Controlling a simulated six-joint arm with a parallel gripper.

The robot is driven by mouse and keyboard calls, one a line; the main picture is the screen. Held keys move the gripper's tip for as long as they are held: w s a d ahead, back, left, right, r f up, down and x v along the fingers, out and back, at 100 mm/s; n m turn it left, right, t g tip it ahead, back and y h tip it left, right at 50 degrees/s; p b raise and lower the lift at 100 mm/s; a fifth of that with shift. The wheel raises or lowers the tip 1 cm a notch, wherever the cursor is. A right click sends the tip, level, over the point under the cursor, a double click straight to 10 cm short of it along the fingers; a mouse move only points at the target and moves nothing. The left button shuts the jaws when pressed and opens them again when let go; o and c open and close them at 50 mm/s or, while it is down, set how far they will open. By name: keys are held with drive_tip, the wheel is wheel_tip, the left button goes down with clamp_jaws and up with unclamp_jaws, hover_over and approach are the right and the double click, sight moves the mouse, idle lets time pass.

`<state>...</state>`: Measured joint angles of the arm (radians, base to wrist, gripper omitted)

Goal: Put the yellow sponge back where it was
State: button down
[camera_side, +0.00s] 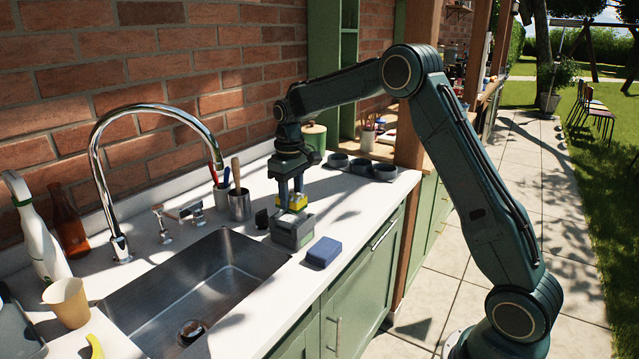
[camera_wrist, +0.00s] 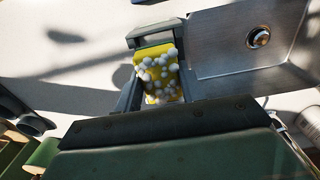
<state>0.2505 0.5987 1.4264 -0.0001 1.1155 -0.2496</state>
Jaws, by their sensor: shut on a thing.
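The yellow sponge (camera_side: 299,202) is between the fingers of my gripper (camera_side: 291,194), which is shut on it. In the wrist view the sponge (camera_wrist: 155,56) carries many white foam bubbles, with a finger on each side. In the side view it is right at the top of a small grey holder (camera_side: 292,233) on the counter beside the sink. The holder's rim also shows beyond the sponge in the wrist view (camera_wrist: 154,31). I cannot tell whether the sponge's lower end is inside the holder or just above it.
A blue sponge (camera_side: 323,252) lies at the counter's front edge. The steel sink (camera_side: 240,262) with its tall faucet (camera_side: 97,190) is to the left. A metal cup with utensils (camera_side: 239,205) stands behind the holder. Dark small pots (camera_side: 361,167) stand to the right.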

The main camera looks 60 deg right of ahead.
sight(292, 207)
drive_tip(key=shift+f, duration=1.9)
drive_tip(key=shift+f, duration=0.1)
drive_tip(key=c, duration=0.9)
unclamp_jaws()
drive_tip(key=shift+o, duration=0.2)
wheel_tip(292, 207, up, 12)
drive_tip(key=shift+r, duration=0.1)
